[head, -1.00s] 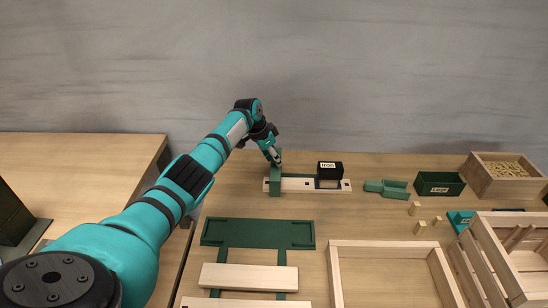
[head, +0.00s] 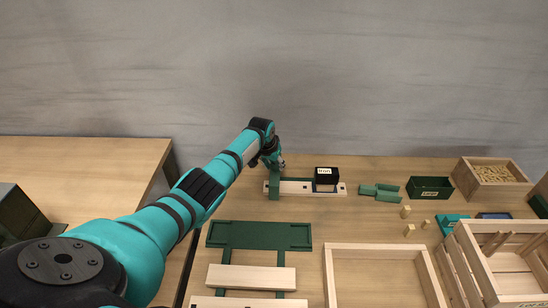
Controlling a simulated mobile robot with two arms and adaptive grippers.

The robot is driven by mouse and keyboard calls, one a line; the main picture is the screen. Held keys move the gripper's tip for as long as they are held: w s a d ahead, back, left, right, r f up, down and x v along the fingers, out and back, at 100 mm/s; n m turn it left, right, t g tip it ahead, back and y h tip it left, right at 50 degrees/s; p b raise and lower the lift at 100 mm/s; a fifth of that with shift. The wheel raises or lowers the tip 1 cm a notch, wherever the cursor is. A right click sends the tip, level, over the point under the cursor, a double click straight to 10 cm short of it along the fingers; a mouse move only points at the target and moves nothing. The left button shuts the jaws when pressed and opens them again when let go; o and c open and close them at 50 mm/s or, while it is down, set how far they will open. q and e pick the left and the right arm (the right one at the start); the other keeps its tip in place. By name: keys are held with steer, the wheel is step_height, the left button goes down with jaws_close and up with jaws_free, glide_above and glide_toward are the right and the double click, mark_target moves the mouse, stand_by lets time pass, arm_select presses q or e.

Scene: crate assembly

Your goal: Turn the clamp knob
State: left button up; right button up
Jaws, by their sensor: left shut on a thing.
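The green clamp (head: 273,188) stands upright at the left end of a pale board with dark holes (head: 300,187), at the back of the table. My left gripper (head: 277,164) is at the top of the clamp, pointing down. It is shut on the clamp knob, which is small and mostly hidden by the fingers. My right gripper is not in view.
A black box labelled "iron" (head: 326,175) sits on the board to the right of the clamp. Green parts (head: 380,192), a green bin (head: 430,188) and a wooden box (head: 492,175) stand further right. A green jig (head: 260,235), a wooden frame (head: 375,250) and a slatted crate (head: 458,262) are nearer.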

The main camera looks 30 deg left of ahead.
arm_select(q)
steer(key=shift+d+r+n+y+p, duration=0.1)
steer(key=shift+n+y+p, duration=0.45)
steer(key=shift+n, duration=0.65)
steer(key=shift+w, duration=0.1)
steer(key=o, duration=1.2)
steer(key=shift+c, duration=0.2)
steer(key=v, duration=1.1)
steer(key=shift+r, duration=0.4)
